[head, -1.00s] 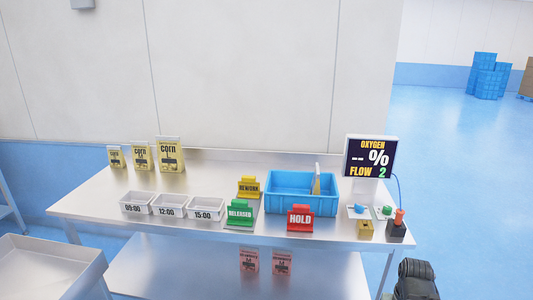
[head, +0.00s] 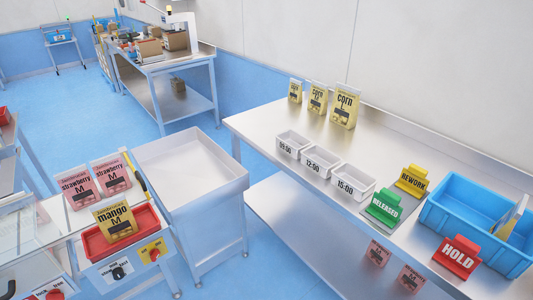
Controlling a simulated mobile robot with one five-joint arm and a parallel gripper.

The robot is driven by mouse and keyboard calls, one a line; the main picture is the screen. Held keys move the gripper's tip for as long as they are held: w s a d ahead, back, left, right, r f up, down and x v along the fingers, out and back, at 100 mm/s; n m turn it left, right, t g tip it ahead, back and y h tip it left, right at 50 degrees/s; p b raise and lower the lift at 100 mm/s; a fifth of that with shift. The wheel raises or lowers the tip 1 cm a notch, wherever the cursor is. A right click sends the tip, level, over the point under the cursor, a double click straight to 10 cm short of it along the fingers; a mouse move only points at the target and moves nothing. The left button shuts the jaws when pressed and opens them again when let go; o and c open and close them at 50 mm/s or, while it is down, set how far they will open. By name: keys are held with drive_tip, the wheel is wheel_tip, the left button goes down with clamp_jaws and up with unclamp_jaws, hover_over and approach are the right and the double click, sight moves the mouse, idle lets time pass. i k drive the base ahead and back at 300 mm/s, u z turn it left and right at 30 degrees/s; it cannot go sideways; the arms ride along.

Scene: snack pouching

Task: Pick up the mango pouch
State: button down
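The mango pouch (head: 115,221) is yellow with a dark label block and the print "mango M". It stands leaning in a red tray (head: 91,242) on the machine at the lower left of the head view. Two pink strawberry pouches (head: 78,184) stand just behind it. My gripper is not in view.
An empty white bin cart (head: 190,165) stands right of the machine. A steel table (head: 270,119) on the right holds corn pouches (head: 344,108), white time-labelled bins (head: 320,160), RELEASED, REWORK and HOLD signs (head: 459,255) and a blue crate (head: 448,208). Blue floor (head: 70,100) is open behind.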

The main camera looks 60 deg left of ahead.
sight(114, 215)
drive_tip(key=u, duration=3.45)
drive_tip(key=i, duration=1.1)
drive_tip(key=z, duration=0.05)
